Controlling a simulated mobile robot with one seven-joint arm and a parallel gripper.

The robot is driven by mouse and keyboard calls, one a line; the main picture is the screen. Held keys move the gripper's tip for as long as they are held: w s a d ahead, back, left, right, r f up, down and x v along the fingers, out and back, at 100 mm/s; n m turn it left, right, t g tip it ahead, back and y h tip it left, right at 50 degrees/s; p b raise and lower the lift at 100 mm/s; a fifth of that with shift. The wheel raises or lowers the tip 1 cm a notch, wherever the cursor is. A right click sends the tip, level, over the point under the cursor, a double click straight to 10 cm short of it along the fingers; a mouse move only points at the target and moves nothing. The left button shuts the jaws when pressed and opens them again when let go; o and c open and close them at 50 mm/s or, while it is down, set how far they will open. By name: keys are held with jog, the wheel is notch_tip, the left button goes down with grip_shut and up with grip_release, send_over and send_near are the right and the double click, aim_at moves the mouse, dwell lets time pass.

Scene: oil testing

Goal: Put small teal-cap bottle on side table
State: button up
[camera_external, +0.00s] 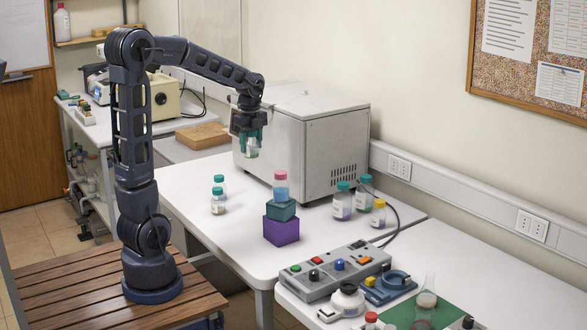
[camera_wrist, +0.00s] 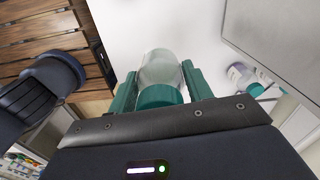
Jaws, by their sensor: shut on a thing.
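My gripper (camera_external: 250,138) is shut on a small teal-cap bottle (camera_external: 251,152) and holds it above the white table (camera_external: 195,180), in front of the grey box machine. In the wrist view the bottle's clear body (camera_wrist: 160,67) and teal cap (camera_wrist: 160,96) lie between the two teal fingers of my gripper (camera_wrist: 158,88). Two other small teal-cap bottles, a rear one (camera_external: 218,183) and a front one (camera_external: 217,204), stand on the white table. A grey-white surface (camera_external: 172,150) with a wooden block on it lies beyond; I cannot tell if it is the side table.
The grey box machine (camera_external: 320,150) stands close to the right of my gripper. A wooden block (camera_external: 202,135) lies behind.

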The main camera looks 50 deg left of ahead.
jog(key=w+d+r, duration=0.3)
jog(key=w+d, duration=0.5)
jog(key=w, duration=0.4)
jog(key=w+d+f, duration=0.1)
jog(key=w+d, duration=0.4)
jog(key=d, duration=0.7)
jog(key=w+d, duration=0.6)
jog(key=d, duration=0.6)
jog(key=w+d+f, duration=0.1)
jog(key=w+d, duration=0.4)
jog(key=d, duration=0.7)
jog(key=shift+n, duration=0.3)
jog(key=f, duration=2.5)
jog(key=shift+a, duration=0.25)
jog(key=o, duration=1.1)
jog(key=shift+f, duration=0.1)
